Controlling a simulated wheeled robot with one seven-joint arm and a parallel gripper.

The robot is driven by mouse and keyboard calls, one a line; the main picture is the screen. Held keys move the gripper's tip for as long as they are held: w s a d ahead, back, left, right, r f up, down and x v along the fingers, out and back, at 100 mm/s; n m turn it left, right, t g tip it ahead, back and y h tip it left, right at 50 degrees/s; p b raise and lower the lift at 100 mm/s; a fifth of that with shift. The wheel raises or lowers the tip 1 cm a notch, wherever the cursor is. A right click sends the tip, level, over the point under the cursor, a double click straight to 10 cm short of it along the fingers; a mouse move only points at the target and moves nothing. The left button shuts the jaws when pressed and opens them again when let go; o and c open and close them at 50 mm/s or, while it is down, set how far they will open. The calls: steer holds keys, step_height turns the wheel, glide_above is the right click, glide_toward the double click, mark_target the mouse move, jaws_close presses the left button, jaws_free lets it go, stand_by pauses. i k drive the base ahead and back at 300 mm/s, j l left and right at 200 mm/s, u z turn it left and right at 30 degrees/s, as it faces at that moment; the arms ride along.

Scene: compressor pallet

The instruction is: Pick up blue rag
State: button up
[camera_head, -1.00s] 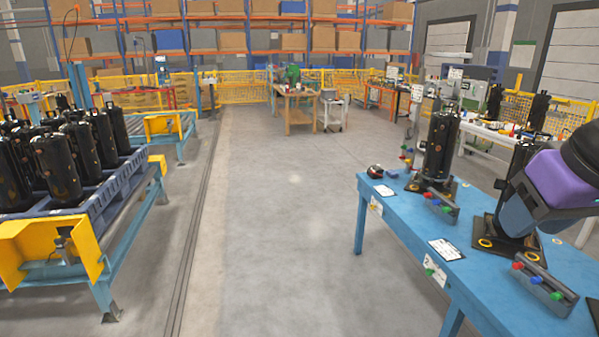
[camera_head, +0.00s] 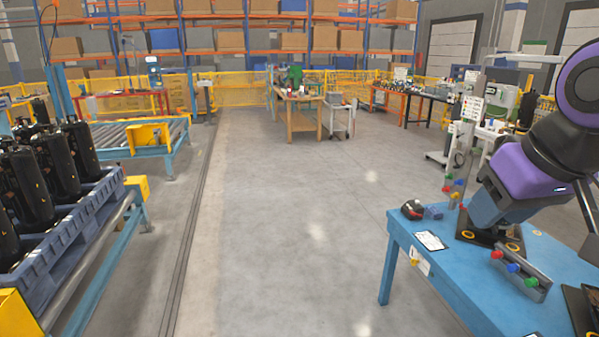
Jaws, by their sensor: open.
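A small crumpled blue item (camera_head: 434,212), which looks like the blue rag, lies near the far left corner of the blue table (camera_head: 412,282) at the right. It sits just right of a dark and red rounded object (camera_head: 412,209). My arm comes in from the right edge, with its purple and blue-grey links over the table, to the right of the rag. I cannot make out the gripper's fingers. The rag is uncovered and apart from my arm.
A white paper (camera_head: 430,240), a block with coloured knobs (camera_head: 520,272) and a black baseplate (camera_head: 515,238) are on the table. A blue pallet (camera_head: 75,225) of black compressors stands on a conveyor at the left. The floor aisle (camera_head: 285,230) between is clear.

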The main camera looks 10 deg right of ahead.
mark_target(433, 212)
steer(key=i+j, duration=0.1)
steer(key=i, duration=1.65)
steer(key=i+j+z, duration=0.1)
steer(key=i+z, duration=0.3)
steer(key=i, duration=0.15)
steer(key=i+j+z, duration=0.25)
steer(key=i+z, duration=0.15)
steer(key=i, duration=0.15)
steer(key=i+j+z, duration=0.4)
steer(key=i, duration=0.1)
